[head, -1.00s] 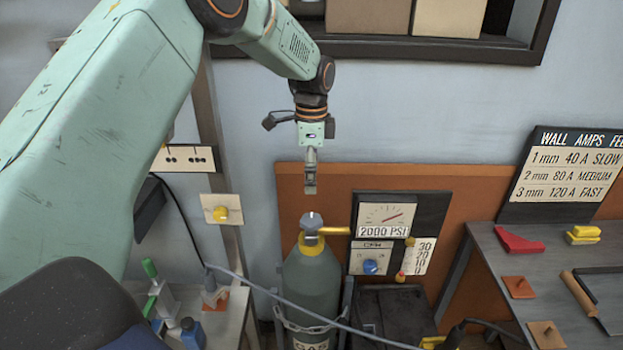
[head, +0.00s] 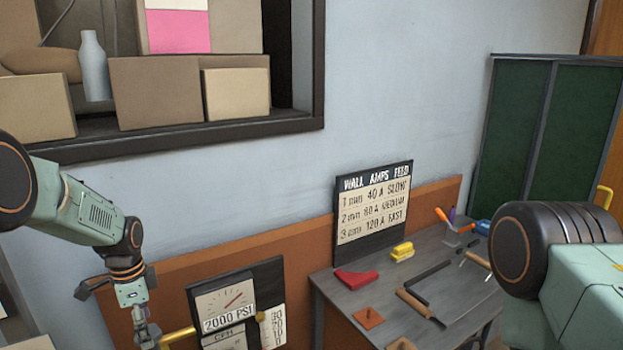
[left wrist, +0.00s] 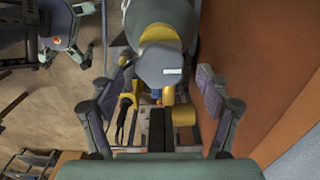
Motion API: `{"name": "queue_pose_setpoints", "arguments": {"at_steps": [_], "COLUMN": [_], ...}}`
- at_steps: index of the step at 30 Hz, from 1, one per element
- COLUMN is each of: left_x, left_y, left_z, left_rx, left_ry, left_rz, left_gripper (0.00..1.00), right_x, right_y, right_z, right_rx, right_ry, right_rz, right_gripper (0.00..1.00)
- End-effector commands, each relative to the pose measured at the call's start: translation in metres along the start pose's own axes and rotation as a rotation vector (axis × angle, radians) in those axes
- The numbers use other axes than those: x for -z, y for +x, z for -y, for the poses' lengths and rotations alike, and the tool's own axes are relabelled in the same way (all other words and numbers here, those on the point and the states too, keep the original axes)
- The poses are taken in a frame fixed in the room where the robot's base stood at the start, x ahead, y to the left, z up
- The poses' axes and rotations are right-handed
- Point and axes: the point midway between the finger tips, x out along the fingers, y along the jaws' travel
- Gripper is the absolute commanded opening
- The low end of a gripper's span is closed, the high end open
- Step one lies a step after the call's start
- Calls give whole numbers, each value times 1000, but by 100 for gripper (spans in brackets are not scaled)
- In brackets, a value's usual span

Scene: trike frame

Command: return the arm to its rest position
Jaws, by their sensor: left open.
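My left arm comes in at the left edge of the head view, and its gripper (head: 147,333) points down near the bottom edge, close to the pressure gauge panel. In the left wrist view the left gripper (left wrist: 164,70) is open and empty, its two fingers well apart. The grey valve knob (left wrist: 160,62) of the gas cylinder shows between the fingers, with a gap on each side. The cylinder's body is out of the head view. Part of my right arm (head: 575,270) shows at the right edge; its gripper is out of view.
The gauge panel (head: 238,300) reading 2000 PSI stands against an orange backboard (head: 175,270). The grey workbench (head: 345,290) holds a red piece (head: 356,278), a yellow block (head: 402,251) and tools. A settings sign (head: 374,205) stands behind them. Boxes fill a wall shelf (head: 200,140).

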Motion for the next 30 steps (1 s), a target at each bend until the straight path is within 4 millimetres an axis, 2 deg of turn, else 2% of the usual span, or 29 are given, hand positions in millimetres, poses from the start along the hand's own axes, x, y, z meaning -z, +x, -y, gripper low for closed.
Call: {"name": "queue_pose_setpoints", "arguments": {"at_steps": [4,19,23,30], "left_x": [0,0,0,0], "left_y": [11,7,-9,-49], "left_z": [0,0,1,0], "left_rx": [1,2,3,3], "left_ry": [0,-2,0,0], "left_rz": [0,-1,-2,-2], "left_gripper": [76,76,76,76], "right_x": [0,0,0,0], "right_y": [0,0,0,0], "right_z": [0,0,0,0], "right_rx": [0,0,0,0], "right_ry": [0,0,0,0], "right_rz": [0,0,0,0], "right_gripper": [40,40,40,40]}}
